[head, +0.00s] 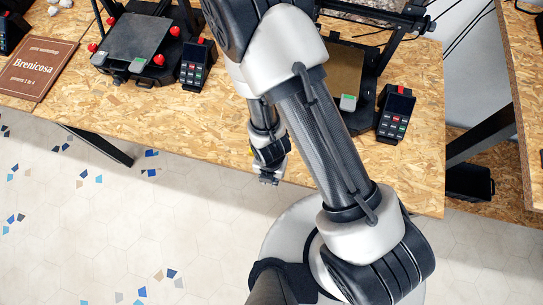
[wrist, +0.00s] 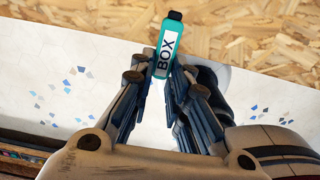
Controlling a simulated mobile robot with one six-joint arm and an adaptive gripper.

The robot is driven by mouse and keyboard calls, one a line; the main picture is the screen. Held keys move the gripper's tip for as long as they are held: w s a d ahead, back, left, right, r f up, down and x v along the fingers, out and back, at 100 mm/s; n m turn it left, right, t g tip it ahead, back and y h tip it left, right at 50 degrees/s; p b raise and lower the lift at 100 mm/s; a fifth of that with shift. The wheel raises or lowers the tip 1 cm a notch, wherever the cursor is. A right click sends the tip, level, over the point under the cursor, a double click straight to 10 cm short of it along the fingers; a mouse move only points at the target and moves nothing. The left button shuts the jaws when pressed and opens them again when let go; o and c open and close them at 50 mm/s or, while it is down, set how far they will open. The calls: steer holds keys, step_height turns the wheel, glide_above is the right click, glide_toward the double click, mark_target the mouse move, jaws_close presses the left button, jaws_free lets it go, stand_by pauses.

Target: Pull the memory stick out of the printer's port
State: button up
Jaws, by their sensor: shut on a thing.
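In the wrist view a teal memory stick (wrist: 172,30) with a white label reading "BOX" stands between the fingertips of my gripper (wrist: 164,72), which is shut on it. The stick is clear of any port, with the wooden table top and pale floor behind it. In the head view my gripper (head: 268,179) hangs at the table's front edge; the stick cannot be made out there. One printer (head: 140,38) stands left of my arm and another (head: 347,70) stands partly behind it on the right. I cannot make out their ports.
The chipboard table (head: 190,120) has bare room along its front. Keypad units (head: 196,66) (head: 396,112) stand beside the printers. A brown "Brenicosa" sign (head: 40,70) lies at the left. A second chipboard surface (head: 525,80) and a black bin (head: 468,182) are at the right.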

steer(key=shift+s+a, duration=0.15)
steer(key=shift+s, duration=0.6)
steer(key=shift+s+a, duration=0.15)
steer(key=shift+s, duration=0.6)
steer(key=shift+r, duration=0.1)
step_height(320, 180, up, 6)
steer(key=s+p, duration=0.2)
steer(key=p, duration=0.1)
steer(key=shift+a+p, duration=0.15)
steer(key=shift+p, duration=0.2)
